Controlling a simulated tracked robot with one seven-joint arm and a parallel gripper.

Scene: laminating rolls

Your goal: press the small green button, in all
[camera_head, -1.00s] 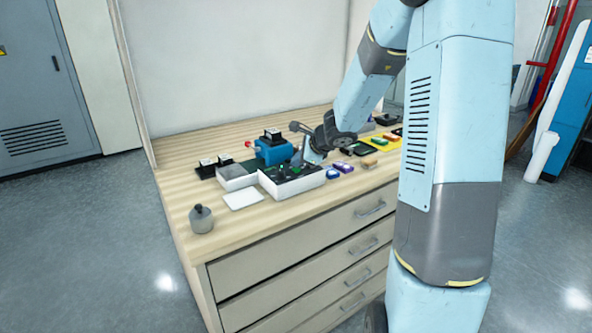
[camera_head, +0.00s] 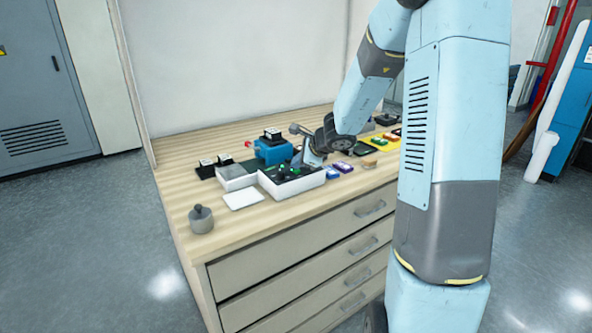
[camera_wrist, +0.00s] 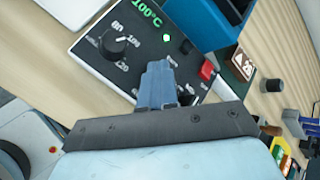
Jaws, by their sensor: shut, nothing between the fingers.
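The control box (camera_head: 292,182), white with a black top panel, stands on the bench in the head view. In the wrist view its panel (camera_wrist: 140,60) carries a black dial (camera_wrist: 113,46), a green 100°C readout (camera_wrist: 147,13) and a red switch (camera_wrist: 207,69). A small round green spot (camera_wrist: 166,38) lies just beyond my fingertips; I cannot tell whether it is the button or a lamp. My gripper (camera_wrist: 160,66) is shut and empty over the panel, its fingers hiding part of it. Contact cannot be told. The gripper also shows beside the box (camera_head: 306,160).
A blue machine (camera_head: 273,152) stands behind the box. A white pad (camera_head: 243,199) and a grey knobbed weight (camera_head: 201,219) are to the left. Small coloured blocks, including a purple one (camera_head: 343,167), lie to the right. The bench's front left is mostly clear.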

